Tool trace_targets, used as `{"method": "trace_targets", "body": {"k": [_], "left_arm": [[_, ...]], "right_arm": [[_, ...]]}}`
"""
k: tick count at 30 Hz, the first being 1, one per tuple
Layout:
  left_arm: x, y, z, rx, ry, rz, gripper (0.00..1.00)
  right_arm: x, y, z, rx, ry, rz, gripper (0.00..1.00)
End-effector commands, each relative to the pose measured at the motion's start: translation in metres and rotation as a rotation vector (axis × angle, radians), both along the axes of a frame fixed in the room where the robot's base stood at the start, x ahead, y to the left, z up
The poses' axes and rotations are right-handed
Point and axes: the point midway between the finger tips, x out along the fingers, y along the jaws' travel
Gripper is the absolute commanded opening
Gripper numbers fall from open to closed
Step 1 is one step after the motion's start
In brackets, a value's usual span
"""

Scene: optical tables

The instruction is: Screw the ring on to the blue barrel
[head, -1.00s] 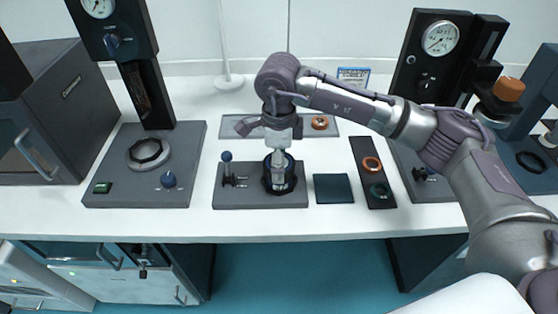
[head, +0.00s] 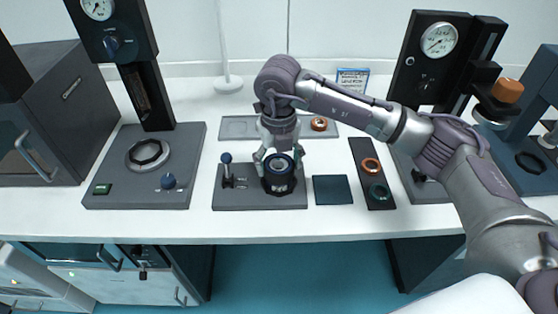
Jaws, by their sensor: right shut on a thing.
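The blue barrel (head: 279,185) stands upright in a dark base (head: 236,200) in the middle of the bench and looks nearly black. A dark ring (head: 280,164) with a pale centre sits at its top, and I cannot tell how far it is seated on the barrel. My right gripper (head: 280,161) points down from above, with one finger on each side of the ring, shut on it. The arm partly covers the view from behind. My left gripper is not in view.
A small lever with a blue knob (head: 226,158) stands left of the barrel. Behind is a grey tray (head: 236,127) with an orange part.

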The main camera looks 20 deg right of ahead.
Motion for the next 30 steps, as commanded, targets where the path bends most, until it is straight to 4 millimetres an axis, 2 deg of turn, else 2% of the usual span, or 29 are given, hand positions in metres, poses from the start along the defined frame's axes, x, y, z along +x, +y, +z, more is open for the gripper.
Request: {"method": "trace_targets", "body": {"k": [5, 13, 14, 18, 25, 27, 30], "left_arm": [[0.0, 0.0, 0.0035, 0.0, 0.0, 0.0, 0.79], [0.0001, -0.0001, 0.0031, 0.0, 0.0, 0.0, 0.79], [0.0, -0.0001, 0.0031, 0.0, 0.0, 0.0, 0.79], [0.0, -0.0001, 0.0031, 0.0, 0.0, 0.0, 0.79], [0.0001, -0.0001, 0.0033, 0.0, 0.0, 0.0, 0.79], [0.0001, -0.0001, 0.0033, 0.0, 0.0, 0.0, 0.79], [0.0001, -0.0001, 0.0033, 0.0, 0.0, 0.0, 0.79]], "right_arm": [[-0.0016, 0.0013, -0.002, 0.0, 0.006, -0.206, 0.27], [-0.0016, 0.0014, -0.0027, 0.0, 0.006, -0.232, 0.27], [-0.0016, 0.0014, -0.0027, 0.0, 0.006, -0.231, 0.8], [-0.0012, 0.0011, -0.002, 0.0, 0.005, -0.231, 1.0], [-0.0007, 0.0005, -0.0012, 0.0, 0.003, -0.232, 1.0], [-0.0006, 0.0004, -0.0011, 0.0, 0.003, -0.232, 0.96], [-0.0005, 0.0003, -0.001, 0.0, 0.002, -0.232, 0.96]]}}
